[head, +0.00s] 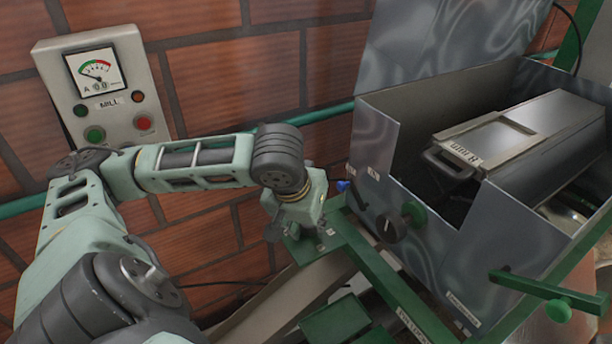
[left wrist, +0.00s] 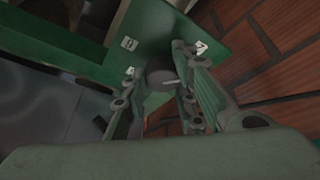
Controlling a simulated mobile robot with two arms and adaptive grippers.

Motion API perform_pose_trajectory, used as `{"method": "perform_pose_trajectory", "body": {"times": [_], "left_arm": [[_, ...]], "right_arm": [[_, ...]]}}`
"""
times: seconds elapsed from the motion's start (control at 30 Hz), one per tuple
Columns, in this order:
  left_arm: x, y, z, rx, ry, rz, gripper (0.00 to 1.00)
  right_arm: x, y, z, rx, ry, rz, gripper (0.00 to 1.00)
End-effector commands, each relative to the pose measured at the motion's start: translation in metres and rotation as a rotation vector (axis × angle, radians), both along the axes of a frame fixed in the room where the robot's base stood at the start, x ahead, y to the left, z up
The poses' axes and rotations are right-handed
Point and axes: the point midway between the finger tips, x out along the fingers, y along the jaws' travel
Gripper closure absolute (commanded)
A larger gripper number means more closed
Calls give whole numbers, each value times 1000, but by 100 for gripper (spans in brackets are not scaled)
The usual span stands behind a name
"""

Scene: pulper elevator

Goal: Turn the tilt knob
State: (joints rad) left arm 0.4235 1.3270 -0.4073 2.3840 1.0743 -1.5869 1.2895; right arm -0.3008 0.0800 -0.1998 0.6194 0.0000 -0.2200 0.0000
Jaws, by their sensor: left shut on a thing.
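In the left wrist view a dark round knob (left wrist: 162,75) with a white pointer line sits on a green plate (left wrist: 160,30) with small white labels. It is between the fingers of my left gripper (left wrist: 163,88), which is shut on it. In the head view my left gripper (head: 296,230) is at the green plate (head: 325,238) beside the grey machine, and it hides the knob there. My right gripper is not in view.
The grey metal housing (head: 440,235) stands open at right, with another dark knob (head: 390,228), a green knob (head: 414,213) and a green lever (head: 530,287) on its front. A control box (head: 110,95) with a gauge and buttons hangs on the brick wall at left.

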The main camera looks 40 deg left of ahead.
Motion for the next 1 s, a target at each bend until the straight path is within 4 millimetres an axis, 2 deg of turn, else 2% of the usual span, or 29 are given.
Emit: {"method": "perform_pose_trajectory", "body": {"times": [0.03,0.3,0.93,0.97,1.0], "left_arm": [[1,-5,6,-12,-1,22,100],[3,-4,3,-10,-3,154,100],[4,-3,1,-8,-9,207,100],[5,-3,1,-8,-9,207,73],[5,-3,1,-8,-9,207,70]], "right_arm": [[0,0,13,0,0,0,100],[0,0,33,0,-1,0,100],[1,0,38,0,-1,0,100],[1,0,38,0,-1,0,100],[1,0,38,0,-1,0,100]]}}
